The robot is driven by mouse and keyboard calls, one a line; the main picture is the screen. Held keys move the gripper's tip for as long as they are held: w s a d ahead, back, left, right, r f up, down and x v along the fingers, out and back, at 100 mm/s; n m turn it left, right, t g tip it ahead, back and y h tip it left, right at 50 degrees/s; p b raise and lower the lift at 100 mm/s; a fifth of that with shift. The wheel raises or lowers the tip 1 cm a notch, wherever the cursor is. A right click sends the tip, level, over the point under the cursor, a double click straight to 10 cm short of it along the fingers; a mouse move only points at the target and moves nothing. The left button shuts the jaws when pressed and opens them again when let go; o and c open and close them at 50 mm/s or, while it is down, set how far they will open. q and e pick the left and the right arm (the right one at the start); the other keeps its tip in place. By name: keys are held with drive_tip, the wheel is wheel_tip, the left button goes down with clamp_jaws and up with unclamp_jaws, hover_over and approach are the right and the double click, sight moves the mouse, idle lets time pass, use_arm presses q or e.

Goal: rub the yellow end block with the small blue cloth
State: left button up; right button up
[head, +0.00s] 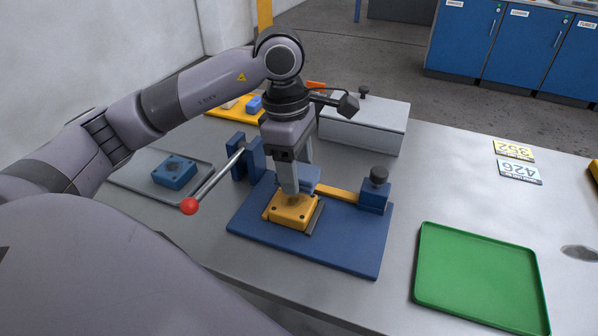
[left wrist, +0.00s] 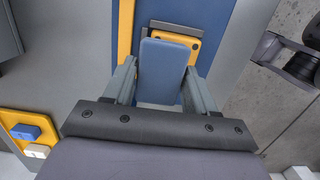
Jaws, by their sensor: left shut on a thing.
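My left gripper (head: 291,188) points down just over the yellow end block (head: 292,212), which sits on the blue base plate (head: 255,233). It is shut on the small blue cloth (head: 308,179), a flat pad partly hidden by the fingers. In the left wrist view the cloth (left wrist: 162,72) stands between the two fingers (left wrist: 160,92) and covers part of the yellow end block (left wrist: 196,48). The cloth's lower edge is at or close above the block's top; I cannot tell whether they touch. My right gripper is out of view.
A lever with a red ball (head: 189,206) stands left of the block. A blue post with a dark knob (head: 375,190) is at right, joined by a yellow bar (head: 337,193). A grey box (head: 365,130) stands behind. The green tray (head: 480,275) is empty.

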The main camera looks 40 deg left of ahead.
use_arm(q)
drive_tip(key=shift+r+p, duration=0.45)
drive_tip(key=shift+r, duration=0.5)
drive_tip(key=shift+r+p, duration=1)
drive_tip(key=shift+r, duration=0.6)
drive_tip(key=shift+w, duration=0.1)
